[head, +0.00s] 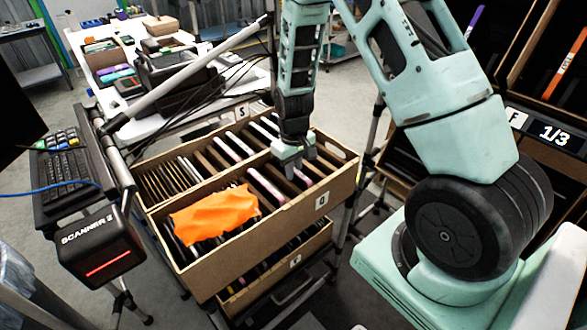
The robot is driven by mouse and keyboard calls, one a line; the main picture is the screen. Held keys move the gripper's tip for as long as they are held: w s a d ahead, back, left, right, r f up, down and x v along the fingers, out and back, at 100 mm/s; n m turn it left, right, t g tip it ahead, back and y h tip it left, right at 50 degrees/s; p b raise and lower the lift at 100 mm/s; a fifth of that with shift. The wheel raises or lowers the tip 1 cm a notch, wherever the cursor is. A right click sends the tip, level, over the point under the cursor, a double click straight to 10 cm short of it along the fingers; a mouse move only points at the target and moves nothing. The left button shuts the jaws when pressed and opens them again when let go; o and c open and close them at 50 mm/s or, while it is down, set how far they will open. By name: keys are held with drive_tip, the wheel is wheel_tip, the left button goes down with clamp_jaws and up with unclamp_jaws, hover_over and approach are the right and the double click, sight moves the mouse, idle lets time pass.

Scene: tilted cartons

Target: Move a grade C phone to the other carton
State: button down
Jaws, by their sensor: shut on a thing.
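My gripper (293,162) points down into an open brown carton (290,218) in the middle of the head view. Its fingers are shut on a phone among the upright slim devices there; the held phone is mostly hidden by the fingers. Several phones stand on edge in rows, some dark, some with pale or pink edges, such as a pink one (266,186) left of my gripper. An orange cloth (214,212) lies over the front left part of the row. I cannot tell which phones are grade C.
A second carton (232,290) with devices sits lower, beneath the first. A scanner (100,245) and a keyboard (67,168) stand at left. A cluttered white table (215,118) is behind. Dark shelving with a "1/3" sign (553,135) is at right.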

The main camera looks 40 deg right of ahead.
idle(0.3)
drive_tip(key=c, duration=1.3)
unclamp_jaws()
drive_tip(key=shift+c, duration=0.2)
drive_tip(key=shift+r, duration=0.1)
wheel_tip(320, 180, up, 26)
drive_tip(key=p, duration=0.7)
drive_tip(key=shift+r, duration=0.1)
